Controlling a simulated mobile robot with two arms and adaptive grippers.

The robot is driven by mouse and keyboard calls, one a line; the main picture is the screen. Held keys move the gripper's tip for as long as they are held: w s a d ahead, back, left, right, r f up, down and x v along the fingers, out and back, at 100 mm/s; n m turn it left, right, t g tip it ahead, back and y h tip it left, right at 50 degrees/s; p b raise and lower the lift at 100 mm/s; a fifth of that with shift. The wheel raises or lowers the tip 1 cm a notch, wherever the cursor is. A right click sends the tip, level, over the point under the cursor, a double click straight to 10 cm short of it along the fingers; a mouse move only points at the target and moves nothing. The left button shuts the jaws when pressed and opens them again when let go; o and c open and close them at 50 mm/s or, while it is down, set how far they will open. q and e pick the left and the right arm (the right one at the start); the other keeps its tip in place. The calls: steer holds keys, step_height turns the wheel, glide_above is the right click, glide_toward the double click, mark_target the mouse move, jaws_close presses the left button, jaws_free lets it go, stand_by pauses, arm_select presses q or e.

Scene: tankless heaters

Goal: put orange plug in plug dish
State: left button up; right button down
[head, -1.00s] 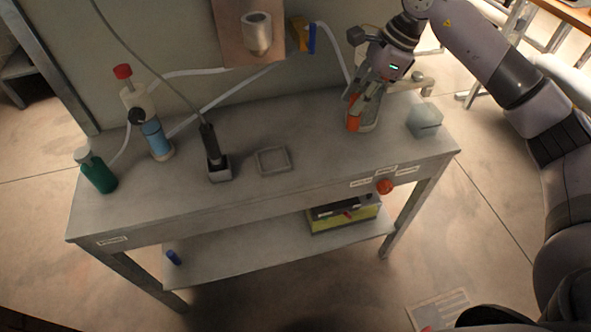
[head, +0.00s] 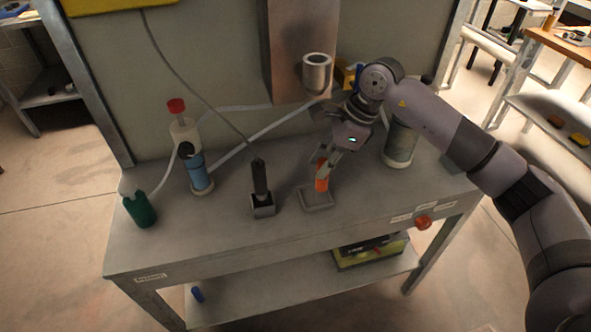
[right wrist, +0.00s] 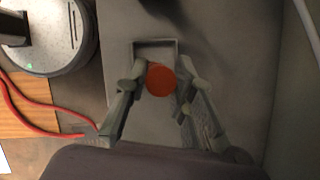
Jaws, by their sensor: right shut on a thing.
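The orange plug (head: 322,180) is upright between the fingers of my right gripper (head: 325,165), which is shut on it. In the right wrist view, the round orange top of the plug (right wrist: 161,80) shows between the two fingertips (right wrist: 160,90). The plug dish (head: 318,201), a shallow grey square tray, lies on the bench right below the plug. Its rim (right wrist: 155,43) shows behind the plug in the right wrist view. I cannot tell whether the plug touches the dish floor. My left gripper is not in view.
A black tool stands in a small holder (head: 262,208) left of the dish. A blue and white filter (head: 199,172) and a green bottle (head: 139,209) are further left. A grey cylinder (head: 399,146) stands right of my gripper. The front of the bench is clear.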

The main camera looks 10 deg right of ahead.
steer(key=b+x, duration=0.1)
steer(key=x, duration=0.2)
steer(key=shift+f+b, duration=0.25)
steer(key=shift+b, duration=0.1)
steer(key=shift+d+f, duration=0.1)
steer(key=shift+f, duration=0.1)
steer(key=shift+r, duration=0.1)
steer(key=shift+f, duration=0.2)
steer(key=c, duration=1.4)
jaws_free()
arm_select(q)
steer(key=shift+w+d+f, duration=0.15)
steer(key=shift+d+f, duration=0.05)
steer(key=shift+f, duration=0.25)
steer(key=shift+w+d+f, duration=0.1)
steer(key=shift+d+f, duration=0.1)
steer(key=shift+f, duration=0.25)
arm_select(e)
steer(key=shift+o, duration=0.2)
